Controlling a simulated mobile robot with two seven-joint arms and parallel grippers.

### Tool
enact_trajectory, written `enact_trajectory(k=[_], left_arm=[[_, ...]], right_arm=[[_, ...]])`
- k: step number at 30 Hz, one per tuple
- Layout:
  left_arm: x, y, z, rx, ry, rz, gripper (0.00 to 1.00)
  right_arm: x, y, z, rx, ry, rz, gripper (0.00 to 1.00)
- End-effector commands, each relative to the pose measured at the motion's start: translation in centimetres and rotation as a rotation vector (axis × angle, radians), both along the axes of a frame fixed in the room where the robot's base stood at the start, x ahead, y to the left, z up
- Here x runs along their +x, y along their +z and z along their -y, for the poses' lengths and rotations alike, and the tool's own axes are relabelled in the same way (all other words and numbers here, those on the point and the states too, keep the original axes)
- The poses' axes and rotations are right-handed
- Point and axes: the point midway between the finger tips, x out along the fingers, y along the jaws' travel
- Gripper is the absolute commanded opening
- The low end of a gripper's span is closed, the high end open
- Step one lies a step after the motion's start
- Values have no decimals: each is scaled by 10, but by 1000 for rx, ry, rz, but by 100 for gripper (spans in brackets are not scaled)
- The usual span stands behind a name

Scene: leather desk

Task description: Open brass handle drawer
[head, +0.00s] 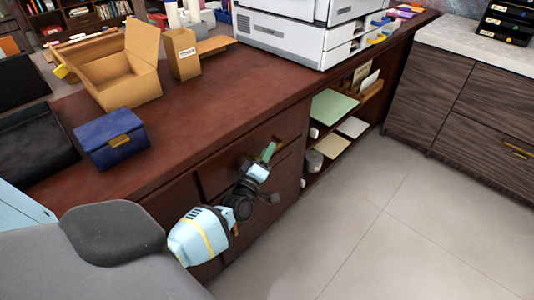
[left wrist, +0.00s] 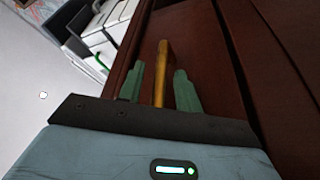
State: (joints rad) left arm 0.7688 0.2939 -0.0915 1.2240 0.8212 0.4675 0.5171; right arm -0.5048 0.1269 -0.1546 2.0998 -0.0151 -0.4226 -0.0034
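The brass handle (left wrist: 162,75) stands out from the dark red-brown drawer front (left wrist: 205,50) in the left wrist view. My left gripper (left wrist: 158,85) has its two green fingers apart, one on each side of the handle, with a visible gap on both sides. In the head view my left gripper (head: 268,150) is at the upper drawer front (head: 225,165) of the wooden desk (head: 215,110), and it hides most of the handle. The drawer front looks flush with the desk. My right gripper is not in view.
On the desk top are a blue box (head: 110,140), an open cardboard box (head: 125,75) and a white printer (head: 300,35). Open shelves with papers (head: 335,105) lie right of the drawers. The tiled floor (head: 380,220) in front is clear. A grey cabinet (head: 480,105) stands at right.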

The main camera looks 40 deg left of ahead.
Motion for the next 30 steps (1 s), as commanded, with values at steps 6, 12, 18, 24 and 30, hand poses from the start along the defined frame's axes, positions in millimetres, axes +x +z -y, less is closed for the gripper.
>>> enact_trajectory(k=[6, 12, 18, 24, 30], left_arm=[[4, 1, -1, 0, 0, 0, 34], [3, 1, -1, 0, 0, 0, 24], [3, 1, -1, 0, 0, 0, 0], [3, 1, -1, 0, 0, 0, 0], [3, 1, 4, -1, 0, 0, 0]], right_arm=[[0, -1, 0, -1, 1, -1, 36], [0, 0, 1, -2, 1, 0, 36], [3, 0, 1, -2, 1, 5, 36], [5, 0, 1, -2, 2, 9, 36], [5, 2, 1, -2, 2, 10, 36]])
